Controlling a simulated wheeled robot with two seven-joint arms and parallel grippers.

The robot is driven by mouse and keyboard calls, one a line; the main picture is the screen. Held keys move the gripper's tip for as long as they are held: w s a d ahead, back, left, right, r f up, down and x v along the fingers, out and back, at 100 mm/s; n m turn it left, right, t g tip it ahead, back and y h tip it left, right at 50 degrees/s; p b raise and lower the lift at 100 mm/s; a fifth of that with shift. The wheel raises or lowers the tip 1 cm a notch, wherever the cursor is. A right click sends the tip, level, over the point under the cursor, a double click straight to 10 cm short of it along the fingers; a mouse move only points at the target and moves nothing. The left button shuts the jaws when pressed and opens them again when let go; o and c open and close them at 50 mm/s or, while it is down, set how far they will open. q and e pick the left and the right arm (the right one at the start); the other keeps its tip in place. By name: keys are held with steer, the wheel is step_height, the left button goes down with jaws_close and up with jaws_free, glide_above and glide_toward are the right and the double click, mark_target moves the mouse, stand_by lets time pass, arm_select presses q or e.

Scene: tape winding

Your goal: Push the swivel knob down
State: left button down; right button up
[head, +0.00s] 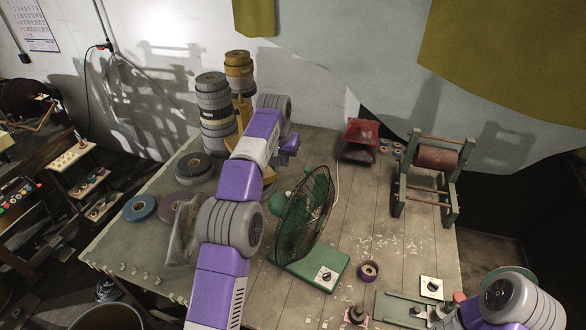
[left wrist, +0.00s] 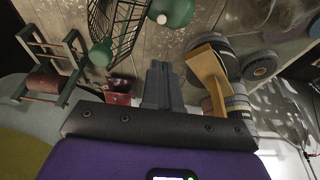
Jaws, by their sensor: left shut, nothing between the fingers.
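The green desk fan (head: 305,215) stands on the table in the head view, its motor housing (head: 280,204) on the left of the wire cage. In the left wrist view a small pale knob (left wrist: 162,19) shows on the green housing (left wrist: 178,10) at the top edge; it looks like the swivel knob.
Stacked tape rolls (head: 214,105) and a yellow stand (head: 240,110) are close to my left arm. A dial (head: 326,275) is on the fan base. A small tape roll (head: 368,271) lies beside it.

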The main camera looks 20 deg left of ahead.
mark_target(287, 194)
arm_select(q)
steer(key=x, duration=0.4)
steer(key=s+x, duration=0.1)
steer(key=x, duration=0.8)
steer(key=shift+s+f, duration=0.35)
arm_select(e)
steer(key=shift+s+f, duration=0.1)
steer(key=shift+s, duration=0.3)
